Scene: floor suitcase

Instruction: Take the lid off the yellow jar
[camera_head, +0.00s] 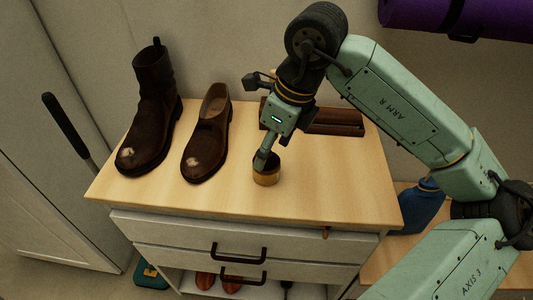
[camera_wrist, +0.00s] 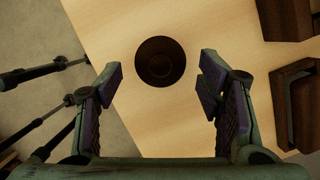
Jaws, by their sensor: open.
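The jar (camera_head: 267,177) stands upright on the wooden top of the drawer cabinet, near its front edge. Its lower part is yellow-brown and its top is dark. In the wrist view the dark round top of the jar (camera_wrist: 161,62) lies ahead of and between my fingers. My gripper (camera_head: 263,160) points down right at the jar in the head view and hides part of its top. In the wrist view my gripper (camera_wrist: 160,80) is open and empty, with a finger apart on each side. I cannot tell the lid's edge from the dark top.
A brown boot (camera_head: 150,110) and a brown shoe (camera_head: 207,140) stand on the cabinet top (camera_head: 225,200) left of the jar. A dark brown wooden object (camera_head: 335,121) lies behind it. A blue item (camera_head: 422,208) is at the right. Bare wood lies around the jar.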

